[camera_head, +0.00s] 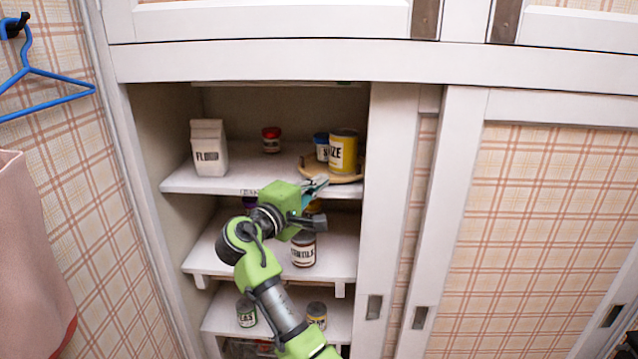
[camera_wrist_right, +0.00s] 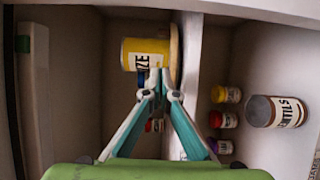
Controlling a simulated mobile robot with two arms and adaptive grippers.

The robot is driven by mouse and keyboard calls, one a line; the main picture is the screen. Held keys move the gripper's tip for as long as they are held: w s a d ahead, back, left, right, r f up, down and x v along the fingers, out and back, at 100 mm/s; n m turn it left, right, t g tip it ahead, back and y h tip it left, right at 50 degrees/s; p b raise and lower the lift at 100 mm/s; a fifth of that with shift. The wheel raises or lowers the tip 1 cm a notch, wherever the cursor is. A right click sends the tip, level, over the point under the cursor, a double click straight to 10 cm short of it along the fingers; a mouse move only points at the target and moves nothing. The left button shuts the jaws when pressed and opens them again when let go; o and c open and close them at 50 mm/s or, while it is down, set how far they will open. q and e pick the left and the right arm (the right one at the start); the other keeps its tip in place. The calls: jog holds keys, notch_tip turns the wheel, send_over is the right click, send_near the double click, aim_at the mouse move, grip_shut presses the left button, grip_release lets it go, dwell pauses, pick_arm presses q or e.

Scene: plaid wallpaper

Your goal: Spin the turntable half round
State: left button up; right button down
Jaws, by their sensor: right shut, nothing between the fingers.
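The turntable (camera_head: 345,178) is a round wooden disc on the upper open shelf, at its right end by the cupboard's upright. A yellow can (camera_head: 344,153) and a smaller blue can (camera_head: 321,147) stand on it. In the wrist view, turned on its side, the turntable (camera_wrist_right: 174,55) shows as a thin edge beside the yellow can (camera_wrist_right: 146,54). My right gripper (camera_head: 319,183) is shut and empty, with its tips at the turntable's front left edge. I cannot tell whether they touch it. My left gripper is out of view.
A white carton (camera_head: 209,147) and a red-lidded jar (camera_head: 271,140) stand on the same shelf. A brown jar (camera_head: 304,249) and other jars sit on lower shelves. The sliding door (camera_head: 465,220) closes the right side. A blue hanger (camera_head: 45,75) hangs at left.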

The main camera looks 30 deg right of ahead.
aim_at(347, 180)
jog(key=p+x, duration=0.1)
jog(key=x, duration=0.5)
jog(key=shift+s+r, duration=0.1)
jog(key=shift+r, duration=0.05)
jog(key=d+p, duration=0.1)
jog(key=s+d+p, duration=0.1)
jog(key=d, duration=0.1)
jog(key=shift+s+d, duration=0.1)
jog(key=shift+d, duration=0.15)
